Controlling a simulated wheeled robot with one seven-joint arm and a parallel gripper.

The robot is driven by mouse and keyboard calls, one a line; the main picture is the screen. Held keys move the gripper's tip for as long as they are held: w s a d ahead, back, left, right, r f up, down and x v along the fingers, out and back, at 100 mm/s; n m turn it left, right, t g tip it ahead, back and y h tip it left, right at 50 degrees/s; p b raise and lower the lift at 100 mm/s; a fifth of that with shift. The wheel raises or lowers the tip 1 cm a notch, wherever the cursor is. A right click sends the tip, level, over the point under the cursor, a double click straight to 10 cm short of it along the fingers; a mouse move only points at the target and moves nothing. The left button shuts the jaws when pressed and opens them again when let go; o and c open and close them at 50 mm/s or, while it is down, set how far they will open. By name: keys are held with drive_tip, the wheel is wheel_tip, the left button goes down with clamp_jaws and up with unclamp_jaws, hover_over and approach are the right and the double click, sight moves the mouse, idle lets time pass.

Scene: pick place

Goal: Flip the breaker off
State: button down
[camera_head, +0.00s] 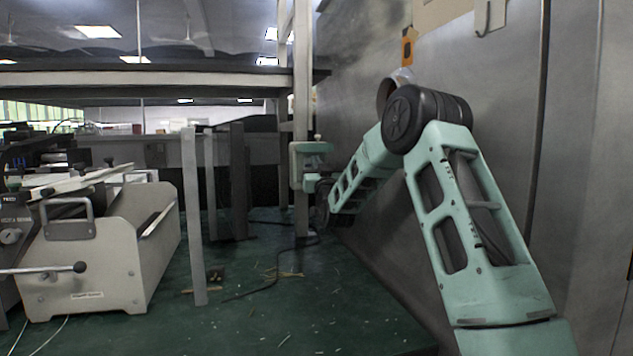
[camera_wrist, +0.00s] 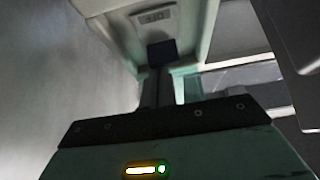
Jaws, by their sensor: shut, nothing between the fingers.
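A pale housing (camera_wrist: 185,48), which appears to be the breaker, fills the top middle of the wrist view. It bears a small label (camera_wrist: 157,16) with upside-down lettering that looks like OFF. A dark square part (camera_wrist: 161,52) below the label may be its switch. My gripper (camera_wrist: 157,78) is shut and empty, with its dark fingers just below this square part. I cannot tell whether they touch. In the head view my arm reaches away along the wall on the right. A pale green block (camera_head: 309,152) is at its far end; I cannot tell whether it is the breaker or my gripper.
A metal wall (camera_head: 365,60) runs along the right. A grey post (camera_head: 301,110) stands beside the far end of my arm. A pale machine (camera_head: 105,245) with handles stands at the left. The green floor (camera_head: 300,315) between is mostly clear, with scraps and a cable.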

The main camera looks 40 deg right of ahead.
drive_tip(key=s+a+f+t+h+b, duration=0.1)
drive_tip(key=s+a+f+t+b, duration=0.1)
drive_tip(key=s+f+b, duration=0.3)
drive_tip(key=shift+a+f+t+b, duration=0.3)
drive_tip(key=shift+f+b, duration=0.2)
drive_tip(key=shift+f, duration=0.2)
idle(0.8)
